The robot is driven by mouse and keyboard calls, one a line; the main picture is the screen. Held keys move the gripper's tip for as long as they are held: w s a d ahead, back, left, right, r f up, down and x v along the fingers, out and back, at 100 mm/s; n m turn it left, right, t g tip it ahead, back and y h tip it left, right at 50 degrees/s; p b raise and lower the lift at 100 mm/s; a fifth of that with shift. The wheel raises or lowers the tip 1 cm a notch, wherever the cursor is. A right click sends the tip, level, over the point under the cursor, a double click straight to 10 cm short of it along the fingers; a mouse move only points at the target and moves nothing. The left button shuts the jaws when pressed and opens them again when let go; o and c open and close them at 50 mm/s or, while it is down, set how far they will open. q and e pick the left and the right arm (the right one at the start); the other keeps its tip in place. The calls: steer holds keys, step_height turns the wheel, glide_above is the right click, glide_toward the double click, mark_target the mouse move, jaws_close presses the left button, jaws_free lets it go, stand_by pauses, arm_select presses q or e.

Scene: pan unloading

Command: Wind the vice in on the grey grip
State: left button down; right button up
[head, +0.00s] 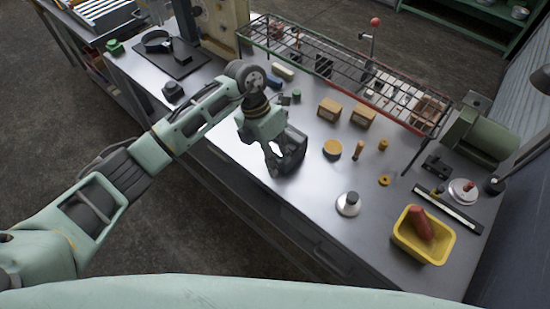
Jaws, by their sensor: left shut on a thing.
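A dark grey block-like thing (295,149), which looks like the vice, stands on the near edge of the metal bench (315,190). My left gripper (274,170) points down at its near left side, with its fingers close together and shut on a small part there. The fingers and the gripper body hide that part, so I cannot tell whether it is the vice's handle or the grey grip. I cannot make out the vice's jaws or a separate grey grip. My right gripper is not in view.
To the right stand a silver-and-black knob-like thing (348,204) and a yellow bin (399,238) holding a red cylinder (420,222). Wooden blocks (329,109) and an orange-topped disc (332,148) lie behind. A wire rack (340,71) runs along the back.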

arm_select(q)
steer(key=shift+f, duration=0.15)
steer(key=t+y+b, duration=0.1)
steer(key=d+f+t+y+b, duration=0.1)
steer(key=b, duration=0.1)
steer(key=shift+s+f+y, duration=0.1)
steer(key=shift+s+y, duration=0.2)
steer(key=shift+y, duration=0.1)
steer(key=shift+s+d+f+t+y+b, duration=0.2)
steer(key=shift+f+t+y+b, duration=0.15)
steer(key=shift+t+y+b, duration=0.6)
steer(key=shift+d+f+y+b, duration=0.1)
steer(key=shift+y+b, duration=0.35)
steer(key=shift+b, duration=0.6)
steer(key=c, duration=1.9)
jaws_free()
steer(key=shift+o, duration=0.2)
steer(key=shift+s+d+r, duration=0.1)
steer(key=shift+d+r, duration=0.05)
steer(key=shift+r, duration=0.3)
steer(key=v, duration=1.1)
